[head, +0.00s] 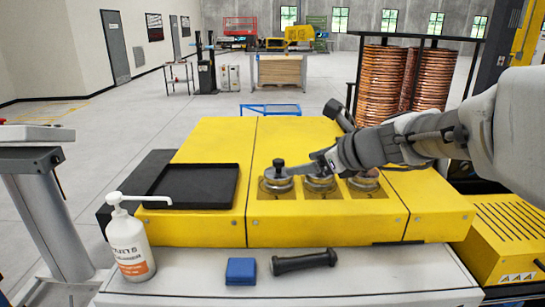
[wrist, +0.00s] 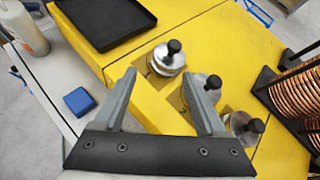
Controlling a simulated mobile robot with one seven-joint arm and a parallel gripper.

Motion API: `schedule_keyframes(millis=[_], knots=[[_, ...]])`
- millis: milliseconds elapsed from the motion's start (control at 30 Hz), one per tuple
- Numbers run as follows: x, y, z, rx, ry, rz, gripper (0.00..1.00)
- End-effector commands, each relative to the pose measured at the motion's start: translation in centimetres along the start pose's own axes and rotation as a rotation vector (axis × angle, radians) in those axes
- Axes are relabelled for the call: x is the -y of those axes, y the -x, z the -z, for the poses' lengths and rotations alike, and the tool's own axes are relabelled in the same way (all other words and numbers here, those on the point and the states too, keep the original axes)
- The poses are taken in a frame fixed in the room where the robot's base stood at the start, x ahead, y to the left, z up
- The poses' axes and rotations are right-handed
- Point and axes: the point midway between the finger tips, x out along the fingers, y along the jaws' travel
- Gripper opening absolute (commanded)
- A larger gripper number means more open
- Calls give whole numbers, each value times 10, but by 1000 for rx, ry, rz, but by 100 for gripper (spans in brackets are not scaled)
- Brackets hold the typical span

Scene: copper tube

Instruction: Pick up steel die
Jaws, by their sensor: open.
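Three round steel dies with black knobs sit in a row in square recesses on the yellow machine. The left die (head: 278,182) also shows in the wrist view (wrist: 168,63). The middle die (head: 319,185) is partly hidden by my gripper in the head view and by the right finger in the wrist view (wrist: 204,88). The right die (head: 363,183) shows at lower right in the wrist view (wrist: 243,128). My gripper (head: 308,167) is open and empty; in the wrist view (wrist: 161,70) the left die appears just beyond the gap between its fingertips. I cannot tell any contact.
A black tray (head: 193,200) lies on the machine's left. A white pump bottle (head: 130,245), a blue block (head: 241,271) and a black handle-shaped piece (head: 304,262) are on the front ledge (head: 385,275). Copper coils (head: 382,85) stand behind at right.

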Motion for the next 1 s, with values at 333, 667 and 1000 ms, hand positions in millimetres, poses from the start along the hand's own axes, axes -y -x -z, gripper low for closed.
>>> schedule_keyframes(millis=[333, 667, 1000], knots=[[24, -30, -7, 52, -225, 24, 73], [25, -96, -9, 50, -221, 24, 73], [27, -133, -12, 52, -219, 26, 73]])
